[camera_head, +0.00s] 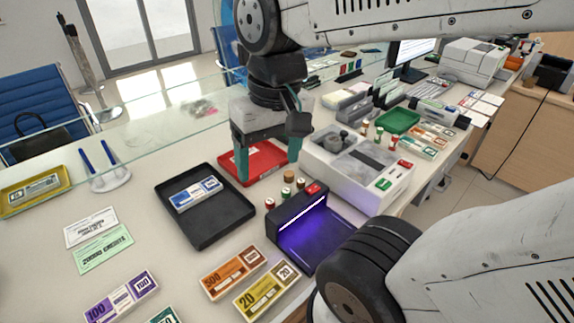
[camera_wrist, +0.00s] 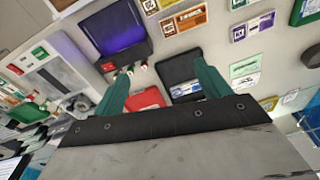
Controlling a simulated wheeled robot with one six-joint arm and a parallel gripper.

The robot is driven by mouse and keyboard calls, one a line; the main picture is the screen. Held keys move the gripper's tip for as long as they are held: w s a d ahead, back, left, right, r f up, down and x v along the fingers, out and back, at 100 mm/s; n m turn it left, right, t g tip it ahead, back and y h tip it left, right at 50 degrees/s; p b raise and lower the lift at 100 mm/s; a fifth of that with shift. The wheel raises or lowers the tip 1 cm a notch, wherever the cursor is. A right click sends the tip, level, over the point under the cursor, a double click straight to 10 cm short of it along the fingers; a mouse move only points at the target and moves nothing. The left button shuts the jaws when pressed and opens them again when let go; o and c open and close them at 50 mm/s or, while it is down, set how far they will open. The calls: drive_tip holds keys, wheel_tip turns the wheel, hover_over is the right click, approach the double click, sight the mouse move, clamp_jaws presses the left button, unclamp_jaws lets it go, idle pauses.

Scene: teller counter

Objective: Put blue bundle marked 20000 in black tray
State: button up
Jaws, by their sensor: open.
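A blue and white bundle (camera_head: 195,194) lies flat inside the black tray (camera_head: 236,228), nearer its back side; its marking is too small to read surely. In the wrist view the bundle (camera_wrist: 186,89) also lies in the black tray (camera_wrist: 176,68), partly hidden by a finger. My gripper (camera_head: 268,168) has two green fingers spread apart with nothing between them. It hangs above the red tray (camera_head: 262,153), to the right of the black tray. In the wrist view my gripper (camera_wrist: 160,82) is apart from the bundle.
A counterfeit lamp box (camera_head: 303,218) glows purple right of the black tray. Orange (camera_head: 235,272) and yellow (camera_head: 266,291) bundles lie in front, a purple one (camera_head: 120,297) at front left. A glass screen (camera_head: 110,130) runs along the back.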

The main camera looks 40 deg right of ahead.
drive_tip(key=s, duration=0.1)
drive_tip(key=s+n, duration=0.1)
drive_tip(key=s, duration=0.1)
drive_tip(key=shift+s+d+f+n+h, duration=0.25)
drive_tip(key=shift+d+f+n+h, duration=0.05)
